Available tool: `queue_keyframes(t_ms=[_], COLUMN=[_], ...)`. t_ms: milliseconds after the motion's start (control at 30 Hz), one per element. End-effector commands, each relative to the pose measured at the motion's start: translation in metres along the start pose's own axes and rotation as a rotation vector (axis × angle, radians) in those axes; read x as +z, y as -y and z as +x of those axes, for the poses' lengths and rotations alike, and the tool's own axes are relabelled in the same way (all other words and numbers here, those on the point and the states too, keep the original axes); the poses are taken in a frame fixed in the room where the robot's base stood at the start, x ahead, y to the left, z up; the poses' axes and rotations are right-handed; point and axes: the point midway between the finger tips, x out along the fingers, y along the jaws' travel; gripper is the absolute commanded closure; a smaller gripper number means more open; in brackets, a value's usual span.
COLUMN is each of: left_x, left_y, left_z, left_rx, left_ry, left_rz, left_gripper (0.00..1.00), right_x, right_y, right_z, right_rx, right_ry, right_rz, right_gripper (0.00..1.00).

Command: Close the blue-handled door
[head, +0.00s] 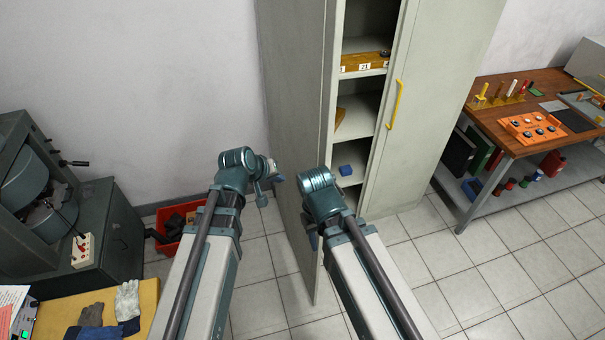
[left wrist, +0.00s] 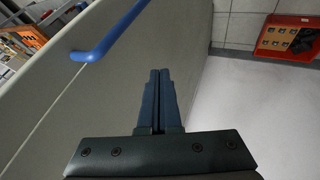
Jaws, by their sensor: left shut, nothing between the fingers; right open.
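The grey cabinet's left door (head: 290,90) stands swung open toward me, showing its outer face. Its blue handle (left wrist: 105,40) shows in the left wrist view, at upper left on the grey panel; I cannot make it out in the head view. My left gripper (head: 277,178) is just left of the door in the head view. Its fingers (left wrist: 157,95) are shut and empty beside the door's face, apart from the handle; contact with the panel is unclear. My right gripper (head: 313,240) is open by the door's lower part, largely hidden behind its own arm.
The cabinet's other door (head: 430,100), with a yellow handle (head: 395,105), stands to the right of the open shelves. A red bin (head: 178,225) is on the floor left of the door. A workbench (head: 530,115) stands at right, a dark machine (head: 40,190) at left.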

Motion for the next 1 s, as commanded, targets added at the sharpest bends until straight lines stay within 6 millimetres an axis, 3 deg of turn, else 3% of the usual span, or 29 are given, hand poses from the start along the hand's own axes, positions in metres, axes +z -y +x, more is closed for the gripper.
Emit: queue_keyframes(t_ms=[167, 767, 1000], left_x=[0.002, 0.003, 0.001], left_y=[0.001, 0.003, -0.028], left_z=[0.01, 0.108, 0.116], left_rx=[0.0, -0.001, -0.001], left_ry=[0.001, 0.002, 0.004], left_rz=[0.001, 0.004, 0.005], left_gripper=[1.0, 1.0, 1.0], right_x=[-0.001, -0.005, -0.005], right_y=[0.001, 0.008, 0.008], right_z=[0.009, 0.087, 0.08], right_rx=[0.0, 0.001, 0.001], right_ry=[0.0, 0.0, 0.0], right_rz=[-0.001, 0.0, 0.0], right_gripper=[0.58, 0.58, 0.58])
